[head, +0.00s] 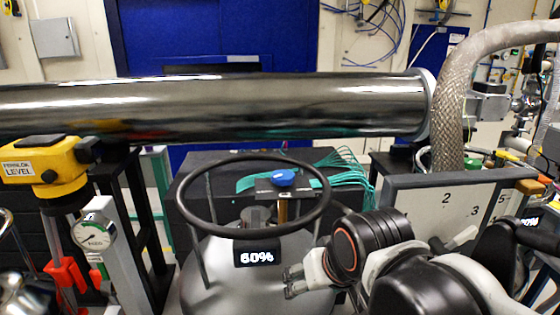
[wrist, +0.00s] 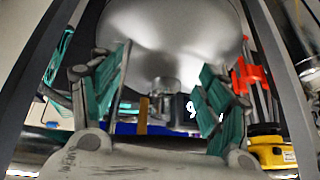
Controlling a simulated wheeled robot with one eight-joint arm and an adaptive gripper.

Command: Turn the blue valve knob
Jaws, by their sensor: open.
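The blue valve knob (head: 283,178) sits on a dark block above a brass-coloured stem, inside the round black ring of the silver vessel (head: 222,270). My gripper (head: 292,282) is low and to the right of the vessel's "60%" label in the head view, apart from the knob and below it in the picture. In the wrist view my gripper (wrist: 165,62) shows its two teal-padded fingers spread, with nothing held between them. The pale vessel (wrist: 175,35) fills the top of that view. I cannot make out the knob there.
The black ring (head: 183,195) surrounds the knob. A large shiny pipe (head: 260,105) crosses behind and above. A yellow level instrument (head: 45,165) and a gauge (head: 95,233) stand left. A numbered panel (head: 440,200) and braided hose (head: 450,110) stand right.

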